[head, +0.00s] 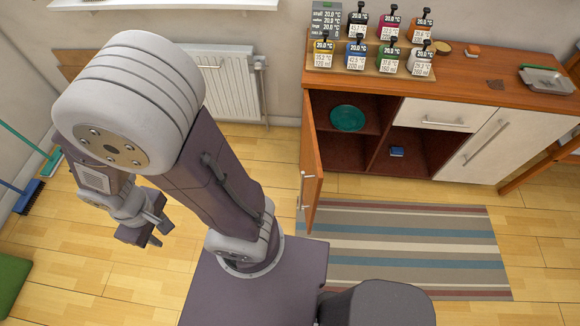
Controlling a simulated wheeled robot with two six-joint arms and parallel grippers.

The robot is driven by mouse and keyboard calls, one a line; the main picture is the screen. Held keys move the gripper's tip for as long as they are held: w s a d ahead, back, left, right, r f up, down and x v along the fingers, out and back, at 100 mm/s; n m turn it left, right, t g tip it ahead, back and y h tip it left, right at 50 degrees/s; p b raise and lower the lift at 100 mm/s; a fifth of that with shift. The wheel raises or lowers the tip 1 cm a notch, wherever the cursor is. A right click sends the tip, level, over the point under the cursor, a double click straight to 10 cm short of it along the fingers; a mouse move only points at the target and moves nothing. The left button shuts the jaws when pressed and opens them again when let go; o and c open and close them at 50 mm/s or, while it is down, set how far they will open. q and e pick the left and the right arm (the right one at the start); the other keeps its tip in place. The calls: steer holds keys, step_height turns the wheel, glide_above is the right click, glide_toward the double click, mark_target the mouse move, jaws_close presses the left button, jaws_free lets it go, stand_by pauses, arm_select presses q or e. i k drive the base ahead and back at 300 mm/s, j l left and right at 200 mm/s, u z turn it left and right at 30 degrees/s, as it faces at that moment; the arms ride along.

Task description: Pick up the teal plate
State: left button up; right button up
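The teal plate (347,118) lies in the left compartment of the wooden cabinet (470,92), on its upper shelf. The compartment's door (311,165) stands open, swung out toward me. My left gripper (160,231) hangs above the floor at the left, far from the plate. Its two fingers look apart, with nothing between them. My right gripper is not in view.
A blue object (397,151) sits in the compartment right of the plate's. A striped rug (410,250) lies before the cabinet. A radiator (225,85) is left of it.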

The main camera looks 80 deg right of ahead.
mark_target(346, 118)
steer(key=i+l+z, duration=0.2)
steer(key=z, duration=1)
steer(key=i+z, duration=0.1)
steer(key=z, duration=1.2)
steer(key=i+z, duration=0.1)
steer(key=z, duration=0.3)
steer(key=j+z, duration=0.1)
steer(key=z, duration=0.35)
